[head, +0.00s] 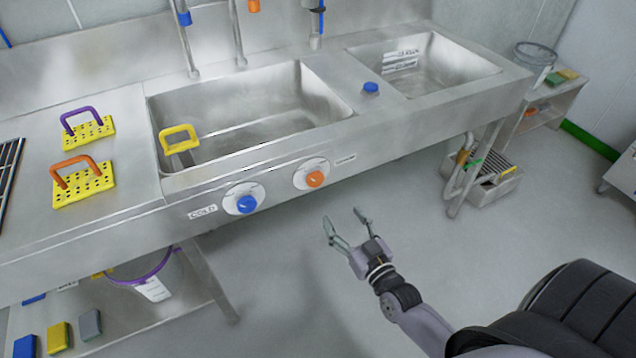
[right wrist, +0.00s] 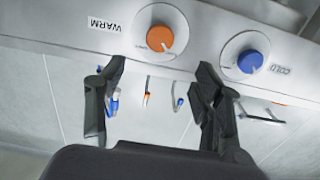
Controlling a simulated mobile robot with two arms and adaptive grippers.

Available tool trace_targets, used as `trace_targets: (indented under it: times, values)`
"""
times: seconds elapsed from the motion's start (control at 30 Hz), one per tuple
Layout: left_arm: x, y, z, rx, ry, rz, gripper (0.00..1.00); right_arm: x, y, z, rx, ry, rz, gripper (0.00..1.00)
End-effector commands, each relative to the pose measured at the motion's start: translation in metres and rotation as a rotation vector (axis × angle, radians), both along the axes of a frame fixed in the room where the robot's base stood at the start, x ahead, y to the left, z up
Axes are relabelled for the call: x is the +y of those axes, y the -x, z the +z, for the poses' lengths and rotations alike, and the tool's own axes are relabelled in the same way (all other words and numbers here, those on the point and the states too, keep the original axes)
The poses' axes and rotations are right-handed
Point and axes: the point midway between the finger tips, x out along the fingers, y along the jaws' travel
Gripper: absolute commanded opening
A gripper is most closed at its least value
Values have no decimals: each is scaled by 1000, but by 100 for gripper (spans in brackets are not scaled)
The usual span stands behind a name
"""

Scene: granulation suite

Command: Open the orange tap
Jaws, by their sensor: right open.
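The orange tap (head: 315,179) is a round knob on a white dial on the front panel of the steel sink, beside a label. In the right wrist view the orange tap (right wrist: 160,38) is next to the label "WARM". A blue tap (head: 246,204) sits to its left in the head view, by the label "COLD"; it also shows in the right wrist view (right wrist: 250,61). My right gripper (head: 346,222) is open and empty, in front of and below the panel, apart from the orange tap. In the right wrist view its fingers (right wrist: 155,95) frame a gap below the orange tap. My left gripper is not in view.
The sink unit has a large basin (head: 250,130) and a smaller one (head: 440,85). Yellow scrubbers with purple (head: 88,132) and orange (head: 84,185) handles lie at the left. A drain pipe (head: 458,175) stands under the right end. The floor before the panel is clear.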

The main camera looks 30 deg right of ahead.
Motion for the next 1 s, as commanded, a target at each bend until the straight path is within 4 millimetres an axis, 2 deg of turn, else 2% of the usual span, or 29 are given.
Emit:
trace_targets:
  times: [0.1,0.5,0.73,1.0]
  values:
    - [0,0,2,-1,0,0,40,0,-28,2,-4,1,0,61]
    - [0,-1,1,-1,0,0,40,0,-110,0,-1,1,0,61]
    - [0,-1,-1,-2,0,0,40,0,-135,-1,1,0,0,61]
    - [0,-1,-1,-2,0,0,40,0,-140,-1,3,1,1,61]
